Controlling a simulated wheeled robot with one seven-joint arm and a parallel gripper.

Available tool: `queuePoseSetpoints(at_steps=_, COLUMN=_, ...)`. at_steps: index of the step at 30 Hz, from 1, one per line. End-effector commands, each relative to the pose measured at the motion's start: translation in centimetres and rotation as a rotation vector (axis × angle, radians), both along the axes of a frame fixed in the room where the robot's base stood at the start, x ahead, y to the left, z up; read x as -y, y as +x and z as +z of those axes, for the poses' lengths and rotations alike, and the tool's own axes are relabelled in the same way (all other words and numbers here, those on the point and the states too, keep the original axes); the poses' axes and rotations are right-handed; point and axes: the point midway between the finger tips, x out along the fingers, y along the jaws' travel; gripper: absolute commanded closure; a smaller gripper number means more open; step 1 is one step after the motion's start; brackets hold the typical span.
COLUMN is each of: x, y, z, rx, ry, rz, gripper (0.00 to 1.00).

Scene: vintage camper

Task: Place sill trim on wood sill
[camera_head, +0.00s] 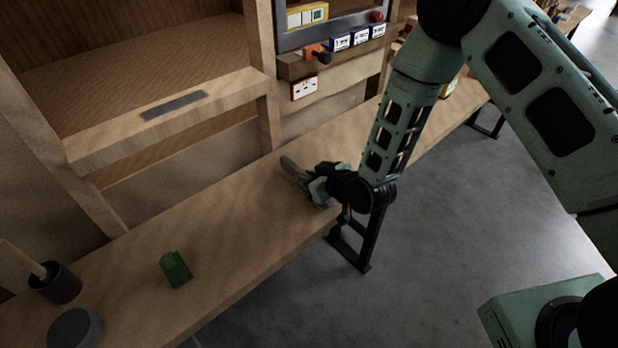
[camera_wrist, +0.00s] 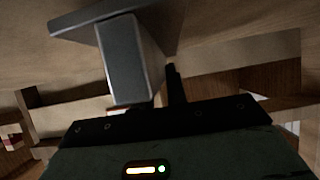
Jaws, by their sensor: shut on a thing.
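The wood sill (camera_head: 225,98) is the pale ledge across the opening at the left of the head view. A flat grey strip (camera_head: 173,105) lies on its top face. My gripper (camera_head: 314,186) is low over the wooden bench, to the right of and below the sill. It is shut on a grey piece, which I take for the sill trim (camera_head: 293,172). In the wrist view the trim (camera_wrist: 130,62) has a flat plate across a grey stem at the jaws. One dark finger (camera_wrist: 172,85) shows; the other is hidden.
The long wooden bench (camera_head: 235,220) holds a green block (camera_head: 176,269), a dark cup with a stick (camera_head: 55,283) and a grey round object (camera_head: 75,329). A wooden post (camera_head: 262,75) stands at the sill's right end.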

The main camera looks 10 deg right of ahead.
Motion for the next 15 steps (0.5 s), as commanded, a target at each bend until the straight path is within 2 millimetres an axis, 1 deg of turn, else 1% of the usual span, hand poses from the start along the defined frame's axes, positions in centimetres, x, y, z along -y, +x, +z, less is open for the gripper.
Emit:
queuePoseSetpoints(at_steps=1, x=0.00, y=-0.03, z=-0.49, rx=0.000, ry=0.000, rz=0.000, gripper=1.00)
queuePoseSetpoints(at_steps=3, x=0.00, y=-0.01, z=-0.85, rx=0.001, ry=0.001, rz=0.000, gripper=1.00)
queuePoseSetpoints(at_steps=11, x=0.00, y=0.02, z=-0.94, rx=0.002, ry=0.001, rz=-0.001, gripper=1.00)
queuePoseSetpoints(at_steps=14, x=0.00, y=0.01, z=-1.31, rx=0.002, ry=0.001, rz=0.000, gripper=1.00)
queuePoseSetpoints(at_steps=15, x=0.01, y=-0.01, z=-1.35, rx=0.001, ry=0.001, rz=0.000, gripper=0.83)
